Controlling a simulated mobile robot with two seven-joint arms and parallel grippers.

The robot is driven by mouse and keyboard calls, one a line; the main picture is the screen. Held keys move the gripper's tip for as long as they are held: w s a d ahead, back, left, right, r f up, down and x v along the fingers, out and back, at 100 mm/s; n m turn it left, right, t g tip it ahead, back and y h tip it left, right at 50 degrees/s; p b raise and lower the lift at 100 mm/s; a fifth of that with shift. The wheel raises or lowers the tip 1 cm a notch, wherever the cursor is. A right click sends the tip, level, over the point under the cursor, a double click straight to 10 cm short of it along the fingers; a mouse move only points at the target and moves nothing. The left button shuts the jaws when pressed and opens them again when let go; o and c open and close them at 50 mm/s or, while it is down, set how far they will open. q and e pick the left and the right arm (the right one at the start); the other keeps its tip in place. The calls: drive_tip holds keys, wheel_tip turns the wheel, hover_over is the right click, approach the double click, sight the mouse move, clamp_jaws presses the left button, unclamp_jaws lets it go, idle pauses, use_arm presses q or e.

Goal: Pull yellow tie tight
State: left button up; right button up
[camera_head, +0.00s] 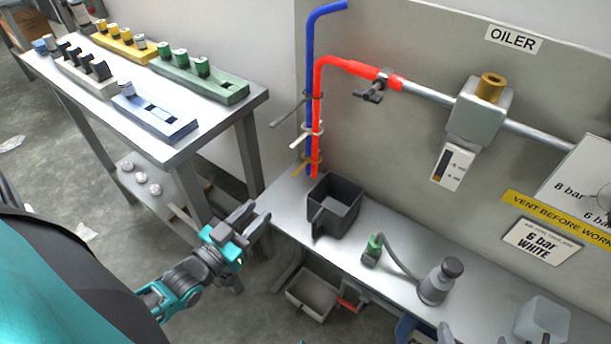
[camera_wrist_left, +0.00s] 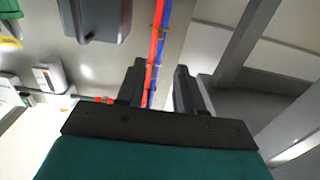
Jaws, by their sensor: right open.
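The yellow tie (camera_head: 306,162) is the lowest of three ties around the blue hose (camera_head: 309,70) and the red hose (camera_head: 317,110), with its tail pointing left and down. A white tie (camera_head: 306,135) and a dark grey tie (camera_head: 292,111) sit above it. My left gripper (camera_head: 246,218) is open and empty, below and left of the yellow tie and apart from it. In the left wrist view its open fingers (camera_wrist_left: 158,88) face the hoses, which lie beyond them. My right gripper (camera_head: 472,338) shows only fingertips at the bottom edge.
A dark open bin (camera_head: 335,205) stands on the bench just right of the hose ends. A green-tipped hose fitting (camera_head: 372,250) and a grey bottle (camera_head: 440,281) are further right. A side table (camera_head: 215,120) with colored blocks stands at the left.

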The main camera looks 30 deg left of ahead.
sight(300, 169)
use_arm(q)
drive_tip(key=w+b, duration=0.1)
drive_tip(key=w, duration=0.7)
drive_tip(key=w+d+b, duration=0.1)
drive_tip(key=w, duration=0.4)
drive_tip(key=shift+b, duration=0.3)
clamp_jaws()
drive_tip(key=shift+s, duration=0.1)
idle(0.8)
